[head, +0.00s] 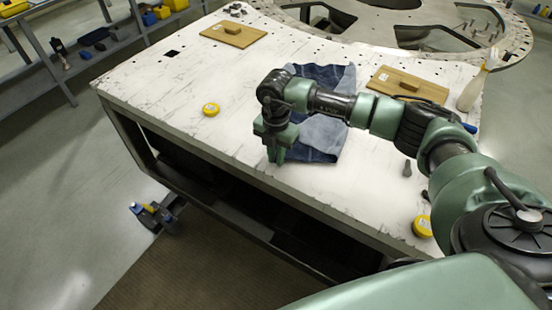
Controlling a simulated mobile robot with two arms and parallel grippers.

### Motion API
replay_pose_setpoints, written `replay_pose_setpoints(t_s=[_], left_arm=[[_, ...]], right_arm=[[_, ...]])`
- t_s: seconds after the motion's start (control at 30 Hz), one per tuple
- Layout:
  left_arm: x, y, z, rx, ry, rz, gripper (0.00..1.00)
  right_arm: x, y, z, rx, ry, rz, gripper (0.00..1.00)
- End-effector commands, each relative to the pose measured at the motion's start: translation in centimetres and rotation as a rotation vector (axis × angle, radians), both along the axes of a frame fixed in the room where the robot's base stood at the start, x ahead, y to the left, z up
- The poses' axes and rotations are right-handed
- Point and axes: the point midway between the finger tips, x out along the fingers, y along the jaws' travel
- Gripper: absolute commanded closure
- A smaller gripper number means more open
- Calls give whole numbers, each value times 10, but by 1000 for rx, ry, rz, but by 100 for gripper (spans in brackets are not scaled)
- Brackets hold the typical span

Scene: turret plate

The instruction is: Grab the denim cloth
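The denim cloth (326,136) lies on the white worktable (165,95), blue with lighter and darker patches. My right arm crosses over its middle and hides part of it. My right gripper (276,158) points down at the cloth's left front edge. Its fingers look close together, but I cannot tell whether they are open or shut, or whether they touch the cloth. My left gripper is not in view.
Yellow tape rolls lie left of the cloth (211,109) and at the right front (422,226). Wooden boards lie at the back left (233,34) and right (408,86). A white bottle (471,90) stands at the right. A large metal ring (400,22) is behind.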

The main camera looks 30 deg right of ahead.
Motion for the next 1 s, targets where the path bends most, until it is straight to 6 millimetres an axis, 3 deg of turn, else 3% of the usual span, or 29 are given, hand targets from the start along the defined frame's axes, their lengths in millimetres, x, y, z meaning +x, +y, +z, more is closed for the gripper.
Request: replay_pose_setpoints(t_s=[0.1, 0.37, 1.0], left_arm=[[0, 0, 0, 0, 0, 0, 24], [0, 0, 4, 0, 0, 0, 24], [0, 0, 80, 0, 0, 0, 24]], right_arm=[[0, 0, 0, 0, 0, 0, 100], [0, 0, 5, 0, 0, 0, 100], [0, 0, 120, 0, 0, 0, 100]])
